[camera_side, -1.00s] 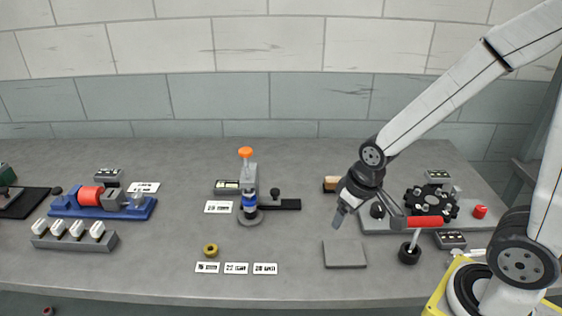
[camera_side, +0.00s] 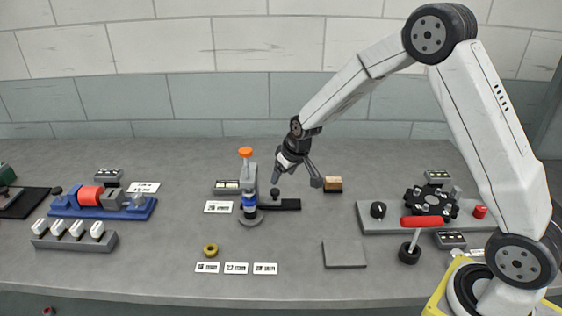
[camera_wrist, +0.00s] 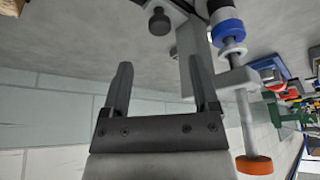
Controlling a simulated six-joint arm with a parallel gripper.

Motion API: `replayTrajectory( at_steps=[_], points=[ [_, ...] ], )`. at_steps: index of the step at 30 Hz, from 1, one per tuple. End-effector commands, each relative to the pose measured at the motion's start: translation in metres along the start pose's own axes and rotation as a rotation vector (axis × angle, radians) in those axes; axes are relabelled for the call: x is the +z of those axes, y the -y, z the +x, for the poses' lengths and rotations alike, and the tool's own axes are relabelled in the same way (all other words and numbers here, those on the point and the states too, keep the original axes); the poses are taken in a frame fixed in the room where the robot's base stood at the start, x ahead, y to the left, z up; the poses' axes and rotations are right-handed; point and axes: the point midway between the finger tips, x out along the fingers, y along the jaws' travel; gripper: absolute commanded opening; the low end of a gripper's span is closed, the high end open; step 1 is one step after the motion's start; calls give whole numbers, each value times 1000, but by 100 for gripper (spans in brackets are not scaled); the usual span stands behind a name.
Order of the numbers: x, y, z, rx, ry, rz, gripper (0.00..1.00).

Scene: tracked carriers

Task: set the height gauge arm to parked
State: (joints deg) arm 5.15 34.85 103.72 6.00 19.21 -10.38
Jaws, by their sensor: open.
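A grey upright stand (camera_side: 250,173) with an orange-topped rod (camera_side: 245,152) and a blue band (camera_side: 249,203) stands mid-bench; I take it to be the height gauge. A black bar (camera_side: 287,205) reaches right from it, with a dark knob (camera_side: 275,191) near its left end. My gripper (camera_side: 296,181) is open and empty, just above and right of the knob. In the wrist view the open fingers (camera_wrist: 161,65) point towards the knob (camera_wrist: 159,21), which lies beyond their tips. The stand (camera_wrist: 197,60) and orange top (camera_wrist: 254,165) show at right.
A wooden-topped block (camera_side: 333,183) stands right of the bar. White label cards (camera_side: 218,207) lie at left and in front, with a yellow ring (camera_side: 210,250) near them. A red-handled tool (camera_side: 428,221) and a grey fixture plate (camera_side: 377,226) are at right.

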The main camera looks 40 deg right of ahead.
Motion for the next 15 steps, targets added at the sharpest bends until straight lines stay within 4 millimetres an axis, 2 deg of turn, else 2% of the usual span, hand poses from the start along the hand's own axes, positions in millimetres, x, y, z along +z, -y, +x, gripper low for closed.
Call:
replayTrajectory(
  at_steps=[8, 15],
  points=[
    [-2, -1, 2, 0, -2, 0, 77],
    [-1, 0, 13, 0, 0, -1, 77]
  ],
)
